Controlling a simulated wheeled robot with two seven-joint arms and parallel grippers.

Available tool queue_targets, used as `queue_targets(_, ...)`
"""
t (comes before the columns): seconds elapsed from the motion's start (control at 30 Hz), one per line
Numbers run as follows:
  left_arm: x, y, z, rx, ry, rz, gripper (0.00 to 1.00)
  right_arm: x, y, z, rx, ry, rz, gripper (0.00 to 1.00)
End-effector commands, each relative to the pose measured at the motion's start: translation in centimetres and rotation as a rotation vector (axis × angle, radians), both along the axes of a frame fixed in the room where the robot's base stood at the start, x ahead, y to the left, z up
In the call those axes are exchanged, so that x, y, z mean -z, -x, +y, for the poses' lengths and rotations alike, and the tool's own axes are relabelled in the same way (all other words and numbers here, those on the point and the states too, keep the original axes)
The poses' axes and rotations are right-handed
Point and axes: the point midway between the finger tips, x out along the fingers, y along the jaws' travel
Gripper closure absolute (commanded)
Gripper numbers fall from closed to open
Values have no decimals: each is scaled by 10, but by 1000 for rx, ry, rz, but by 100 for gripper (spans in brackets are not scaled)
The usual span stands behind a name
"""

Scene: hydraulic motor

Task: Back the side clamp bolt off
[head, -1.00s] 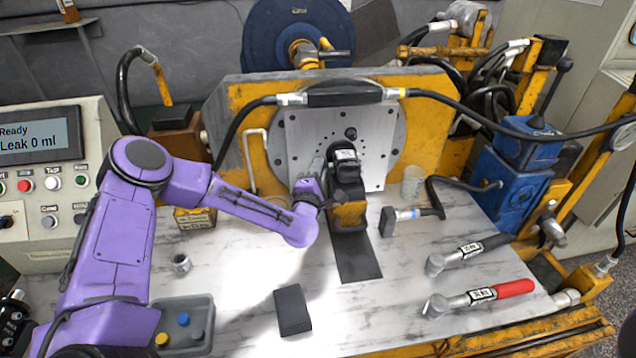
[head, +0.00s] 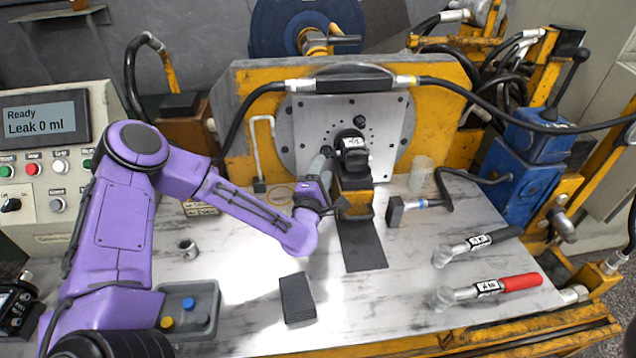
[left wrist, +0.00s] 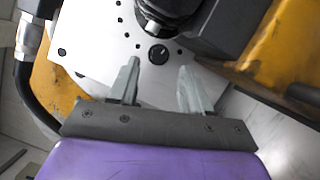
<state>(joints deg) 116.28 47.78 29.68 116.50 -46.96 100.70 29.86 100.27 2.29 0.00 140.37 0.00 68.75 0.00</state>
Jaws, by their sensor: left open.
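The black hydraulic motor (head: 352,150) sits in front of the grey mounting plate (head: 388,130), above a worn yellow clamp block (head: 358,206). A small dark part (head: 341,204) sticks out at the block's left side; it may be the side clamp bolt, but I cannot tell for certain. My left gripper (head: 325,168) is just left of the motor, fingers raised toward the plate. In the left wrist view its two grey fingers (left wrist: 160,85) are apart with nothing between them. The motor's dark body (left wrist: 165,12) shows beyond them. My right gripper is not in view.
Two torque wrenches, one black-handled (head: 475,247) and one red-handled (head: 488,291), lie at right. A hammer-like tool (head: 400,210), a dark block (head: 297,299) and a grey tray (head: 204,292) with coloured caps are on the bench. Black hoses arch beside the plate.

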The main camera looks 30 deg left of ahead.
Motion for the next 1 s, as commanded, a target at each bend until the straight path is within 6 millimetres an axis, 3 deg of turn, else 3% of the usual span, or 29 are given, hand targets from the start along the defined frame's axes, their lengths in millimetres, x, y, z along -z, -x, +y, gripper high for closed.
queue_targets(0.1,5,27,-7,1,3,1,52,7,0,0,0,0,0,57)
queue_targets(0.23,7,46,-13,1,1,0,52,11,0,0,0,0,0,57)
queue_targets(0.63,5,55,-15,-1,1,0,52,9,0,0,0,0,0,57)
queue_targets(1.0,-59,54,-15,-1,1,0,52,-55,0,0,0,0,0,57)
